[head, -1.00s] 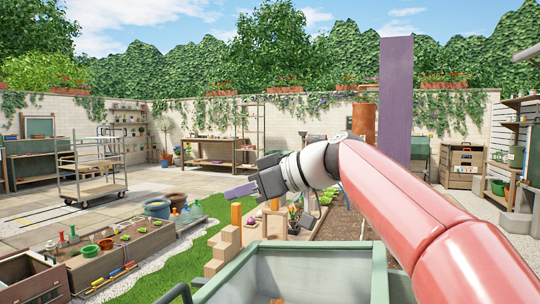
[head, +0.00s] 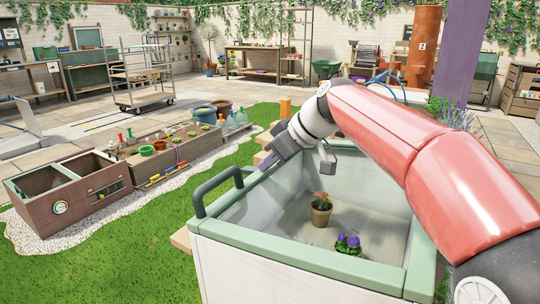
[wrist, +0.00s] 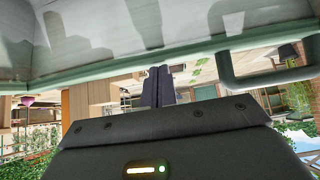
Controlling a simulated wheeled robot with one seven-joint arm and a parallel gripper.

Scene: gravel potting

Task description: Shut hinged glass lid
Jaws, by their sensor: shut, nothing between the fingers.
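A planter box with a pale front (head: 255,268) and a green rim (head: 300,257) fills the near middle of the head view. A dark loop handle (head: 218,180) rises from the rim's left edge. In the wrist view the handle (wrist: 265,78) joins a green frame bar (wrist: 110,68), with a pale grey pane or panel beyond it. The glass itself is hard to make out, and I cannot tell the lid's angle. My gripper (head: 263,167) is shut and empty, just beyond the handle near the box's far left. Its fingers show together in the wrist view (wrist: 158,88).
A potted orange flower (head: 321,210) and a purple one (head: 348,244) stand inside the box. Wooden planters (head: 75,190) with pots and bottles stand across the grass at left. A purple post (head: 462,50) rises behind my arm. Grass left of the box is clear.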

